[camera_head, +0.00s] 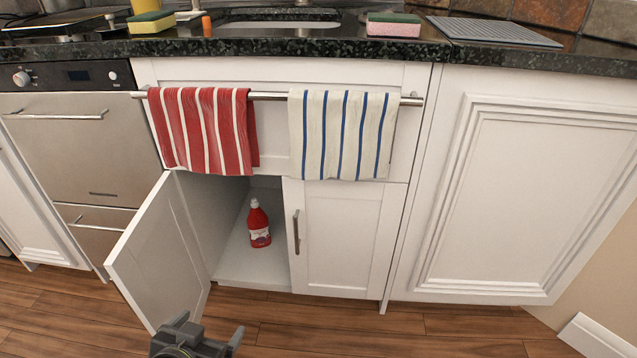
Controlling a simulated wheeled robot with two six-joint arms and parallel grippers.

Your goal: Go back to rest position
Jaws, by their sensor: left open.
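My left gripper (207,336) shows at the bottom of the head view, left of the middle. Its fingers are apart with nothing between them. It is in front of the under-sink cabinet, near the lower edge of the open left cabinet door (160,250). A red bottle (259,226) with a pale cap stands upright inside the cabinet, apart from the gripper. My right gripper is not in view.
The right cabinet door (345,240) is shut. A red striped towel (205,130) and a white and blue towel (340,135) hang on a rail. Sponges (393,25) and a grey mat (490,31) lie on the dark counter. Wooden floor (400,335) is clear in front.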

